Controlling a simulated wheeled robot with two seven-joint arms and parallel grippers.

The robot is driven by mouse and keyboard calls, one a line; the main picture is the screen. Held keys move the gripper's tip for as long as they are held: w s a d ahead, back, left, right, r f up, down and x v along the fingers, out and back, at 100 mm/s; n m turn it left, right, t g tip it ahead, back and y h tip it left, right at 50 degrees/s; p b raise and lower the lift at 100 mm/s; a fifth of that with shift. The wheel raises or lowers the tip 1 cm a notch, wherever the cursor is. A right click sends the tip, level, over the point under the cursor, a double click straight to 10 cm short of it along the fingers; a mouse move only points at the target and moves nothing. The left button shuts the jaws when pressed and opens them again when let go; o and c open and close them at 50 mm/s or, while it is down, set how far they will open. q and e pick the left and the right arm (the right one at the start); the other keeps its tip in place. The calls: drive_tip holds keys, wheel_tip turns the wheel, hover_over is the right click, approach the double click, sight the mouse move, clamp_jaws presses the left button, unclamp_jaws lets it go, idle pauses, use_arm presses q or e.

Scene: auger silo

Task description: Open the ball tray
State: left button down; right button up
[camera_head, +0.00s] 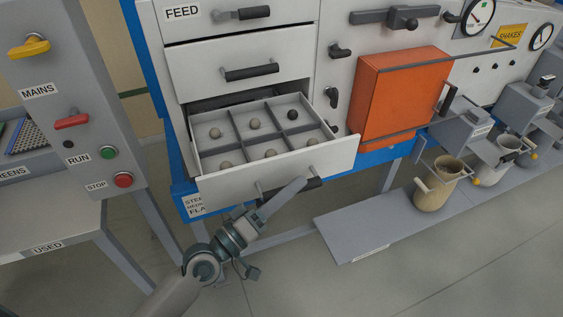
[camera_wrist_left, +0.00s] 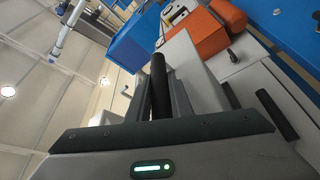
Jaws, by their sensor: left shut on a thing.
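The ball tray (camera_head: 278,176) is a pale drawer, the lowest of the stack in the head view. It is pulled well out, and its divided compartments show several grey balls and one dark ball. Its black bar handle (camera_head: 306,187) is on the front face. My left gripper (camera_head: 290,190) is at this handle, shut on it. In the left wrist view the black handle (camera_wrist_left: 158,75) stands between the two fingers. The gripper hides part of the handle in the head view. My right gripper is not in view.
Two closed drawers sit above the tray, the middle one (camera_head: 240,70) with a black handle. An orange box (camera_head: 401,95) is to the right. A low grey shelf (camera_head: 360,233) with a tan pot (camera_head: 435,188) is at lower right. A switch panel (camera_head: 75,95) stands left.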

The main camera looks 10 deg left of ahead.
use_arm(q)
drive_tip(key=shift+s+d, duration=0.6)
drive_tip(key=shift+s, duration=0.3)
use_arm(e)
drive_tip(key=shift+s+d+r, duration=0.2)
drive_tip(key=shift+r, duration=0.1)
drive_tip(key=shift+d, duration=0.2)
use_arm(q)
drive_tip(key=c, duration=1.6)
unclamp_jaws()
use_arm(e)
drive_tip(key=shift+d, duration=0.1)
